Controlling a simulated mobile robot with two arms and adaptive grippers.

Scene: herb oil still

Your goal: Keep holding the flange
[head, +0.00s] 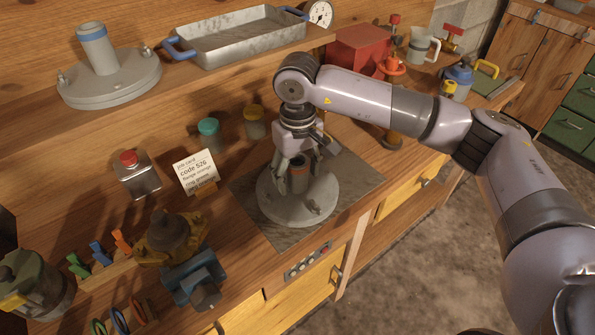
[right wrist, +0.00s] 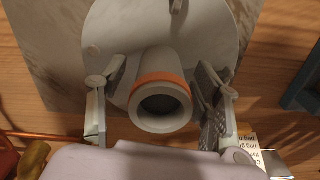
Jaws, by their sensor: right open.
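A grey round flange (head: 276,207) with an orange-banded neck lies on the grey square mat (head: 253,226). In the right wrist view the neck (right wrist: 160,103) points toward the camera. My right gripper (head: 303,160) is above this flange, with its fingers on either side of the neck. It is open: gaps show between both fingers and the neck in the right wrist view. A second grey flange (head: 112,83), with a blue-banded neck, stands on the raised shelf at the upper left. My left gripper is not in view.
A card (head: 195,171), a red-capped flask (head: 137,175) and two small jars (head: 209,134) stand left of the mat. A blue vise (head: 194,279) is at the front left. A metal tray (head: 240,40) sits on the shelf. A red box (head: 358,48) stands behind my right arm.

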